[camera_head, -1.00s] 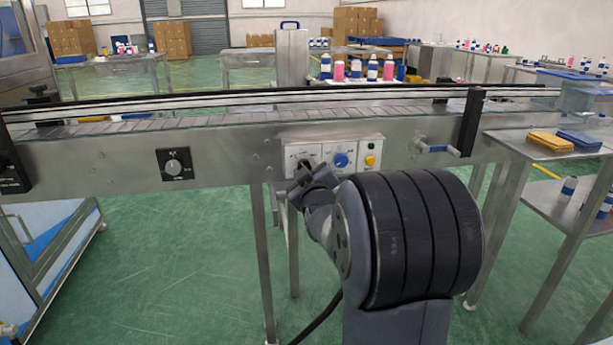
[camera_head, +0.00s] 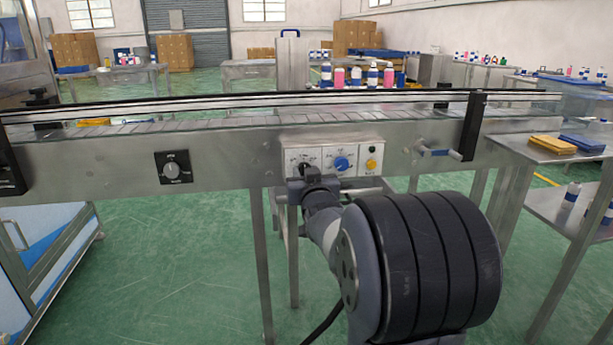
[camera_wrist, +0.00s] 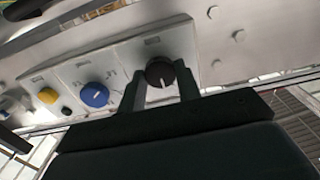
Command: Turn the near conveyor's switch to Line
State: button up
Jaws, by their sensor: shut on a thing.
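The near conveyor (camera_head: 225,165) runs across the view with a pale control panel (camera_head: 333,147) on its front side. A black rotary switch sits at the panel's left end; it shows in the wrist view as a black knob (camera_wrist: 160,73) with a white pointer line. My gripper (camera_wrist: 162,85) has its two fingers on either side of this knob and is shut on it. In the head view my gripper (camera_head: 303,182) is at the panel's left end, and my arm hides its lower part. The label words are too small to read.
Beside the switch are a blue knob (camera_head: 341,163) and a yellow button (camera_head: 372,164). A separate dial plate (camera_head: 173,168) is farther left on the conveyor. A side table (camera_head: 540,150) with yellow and blue items stands at the right.

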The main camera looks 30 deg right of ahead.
dwell(0.4)
jog(key=o, duration=1)
jog(key=shift+s, duration=0.1)
jog(key=p+v, duration=0.1)
jog(key=v, duration=0.9)
jog(key=shift+s+a+p, duration=0.1)
jog(key=shift+s+p, duration=0.2)
jog(key=b+x, duration=0.1)
jog(key=x, duration=1)
jog(key=shift+b, duration=0.3)
